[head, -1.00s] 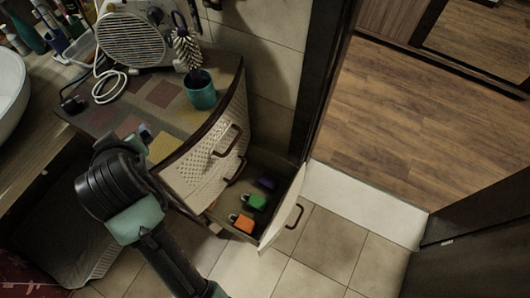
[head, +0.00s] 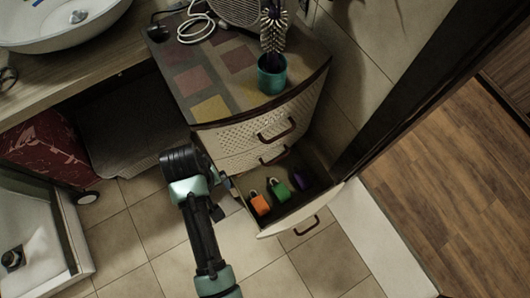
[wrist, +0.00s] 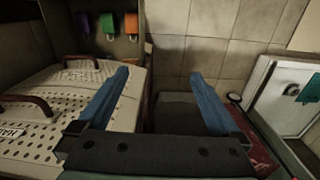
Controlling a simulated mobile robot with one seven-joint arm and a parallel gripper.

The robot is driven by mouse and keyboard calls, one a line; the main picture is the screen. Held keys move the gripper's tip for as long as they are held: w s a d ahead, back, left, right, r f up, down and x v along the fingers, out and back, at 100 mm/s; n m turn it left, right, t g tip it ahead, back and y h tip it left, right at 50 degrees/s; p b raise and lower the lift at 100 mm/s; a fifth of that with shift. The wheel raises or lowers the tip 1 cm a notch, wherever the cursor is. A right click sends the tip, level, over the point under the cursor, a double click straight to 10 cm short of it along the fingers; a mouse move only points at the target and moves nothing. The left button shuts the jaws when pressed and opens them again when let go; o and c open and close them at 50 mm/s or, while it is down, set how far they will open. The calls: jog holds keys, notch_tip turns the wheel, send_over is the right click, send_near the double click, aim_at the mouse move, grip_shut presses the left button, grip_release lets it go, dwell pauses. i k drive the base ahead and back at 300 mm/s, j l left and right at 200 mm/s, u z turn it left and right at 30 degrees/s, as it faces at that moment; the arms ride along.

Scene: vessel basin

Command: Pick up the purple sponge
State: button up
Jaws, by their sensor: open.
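The purple sponge (head: 301,177) lies in the open bottom drawer (head: 327,198), at the far right of a row with a green padlock-shaped item (head: 278,190) and an orange one (head: 260,204). In the wrist view the purple sponge (wrist: 84,22) shows small at the upper left, beside the green and orange items. My gripper (wrist: 158,75) is open, with two blue fingers apart and nothing between them. It is outside the drawer and apart from the sponge. In the head view my arm stands left of the drawer, and its fingers are not clearly seen.
The drawer cabinet (head: 252,148) stands above the open drawer, with handles on its front. A teal cup with a brush (head: 272,75) stands on top. A dark door frame is close on the right. Tiled floor (head: 146,232) is free in front. A white basin (head: 75,18) is at upper left.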

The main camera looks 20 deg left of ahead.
aim_at(303, 181)
jog(key=i+l, duration=0.85)
jog(key=l, duration=0.25)
